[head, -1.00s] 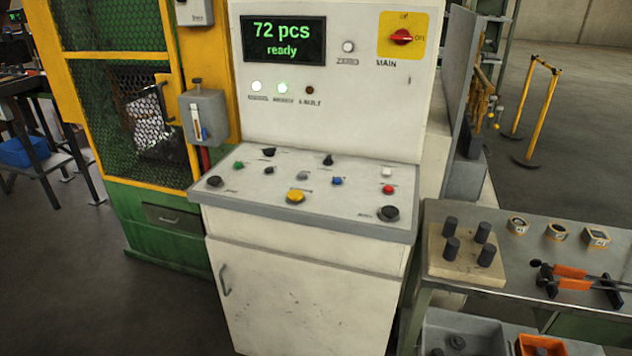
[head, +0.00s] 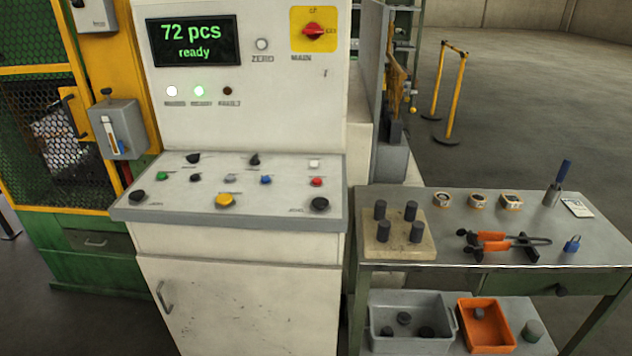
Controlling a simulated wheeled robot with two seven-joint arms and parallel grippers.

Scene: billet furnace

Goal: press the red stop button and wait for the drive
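The red button (head: 317,182) is small and sits on the right part of the sloped control panel (head: 290,211). A white button (head: 314,164) is behind it and a large black button (head: 320,204) in front of it. The display (head: 194,41) above reads "72 pcs ready". Below it a white lamp (head: 172,91) and a green lamp (head: 199,91) are lit, and the fault lamp (head: 227,91) is dark. Neither of my grippers shows in the head view.
A workbench (head: 450,255) at right holds a peg block (head: 425,247), orange-handled tongs (head: 495,246) and a blue padlock (head: 572,244). Grey and orange bins stand on its lower shelf. A mesh-guarded machine (head: 40,140) is at left. Open floor lies at the back right.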

